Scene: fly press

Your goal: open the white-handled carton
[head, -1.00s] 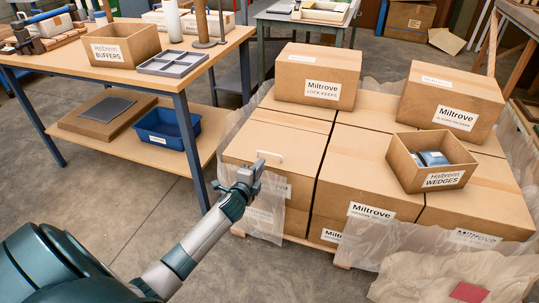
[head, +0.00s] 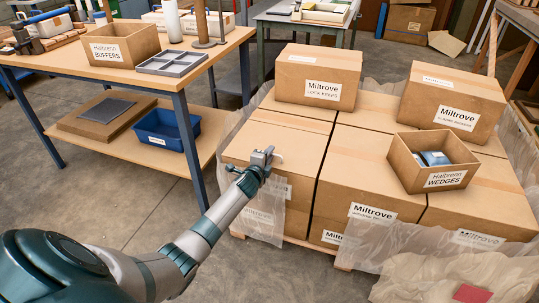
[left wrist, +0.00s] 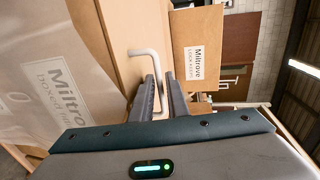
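The carton with the white handle (head: 280,158) is the front-left box (head: 290,143) of the wrapped stack. Its taped top is closed. In the head view my left gripper (head: 262,158) is at the handle and hides part of it. In the left wrist view the white handle (left wrist: 158,62) shows as a bent bar on the carton's cardboard face (left wrist: 122,30). My left gripper's fingers (left wrist: 160,88) are apart, with the bar between them. I cannot tell whether either finger touches it. My right gripper is in neither view.
A Miltrove carton (head: 318,77) sits on top behind the handled one. An open Wedges box (head: 432,160) stands to the right. Clear wrap (head: 262,212) hangs around the stack's sides. A workbench (head: 120,80) stands at left, with open floor between.

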